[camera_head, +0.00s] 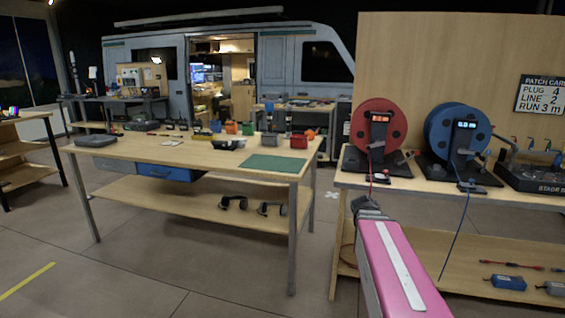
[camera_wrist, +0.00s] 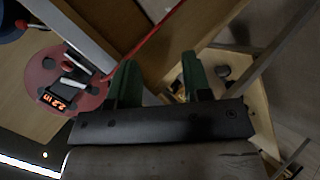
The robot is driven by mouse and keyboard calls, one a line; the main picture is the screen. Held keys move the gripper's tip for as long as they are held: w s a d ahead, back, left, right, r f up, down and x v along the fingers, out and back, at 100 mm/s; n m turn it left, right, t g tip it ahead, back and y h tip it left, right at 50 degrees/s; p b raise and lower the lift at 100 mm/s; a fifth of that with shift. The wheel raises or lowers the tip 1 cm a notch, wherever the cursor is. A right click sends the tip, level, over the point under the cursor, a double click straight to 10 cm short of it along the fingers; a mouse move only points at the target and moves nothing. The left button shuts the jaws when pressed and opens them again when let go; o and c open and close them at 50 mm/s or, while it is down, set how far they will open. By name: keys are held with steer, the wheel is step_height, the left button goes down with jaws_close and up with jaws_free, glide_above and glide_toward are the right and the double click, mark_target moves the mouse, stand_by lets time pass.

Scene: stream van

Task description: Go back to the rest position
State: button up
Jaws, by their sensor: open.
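My pink arm reaches up from the bottom of the head view. My gripper (camera_head: 366,206) is at its far end, in front of the gap between the two benches, just below the red cable reel (camera_head: 378,132). In the wrist view my gripper (camera_wrist: 160,80) shows two green fingers spread apart, with nothing held between them. The red reel also shows at the left of the wrist view (camera_wrist: 58,92), with its lit display. A thin red cable (camera_wrist: 152,38) runs beyond the left finger; I cannot tell how far apart they are.
The right bench (camera_head: 350,181) bears the red reel, a blue reel (camera_head: 457,130) and a stage box (camera_head: 530,174). The middle bench (camera_head: 130,148) carries a green mat (camera_head: 273,163) and several small items. Open floor (camera_head: 200,255) lies at the front left.

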steer(key=s+a+f+m+g+y, duration=0.5)
steer(key=s+a+f+m+g, duration=0.3)
steer(key=s+a+f, duration=0.7)
step_height(320, 180, down, 2)
steer(key=shift+s+f+g, duration=0.1)
steer(key=shift+s+g, duration=0.8)
steer(key=shift+s, duration=0.1)
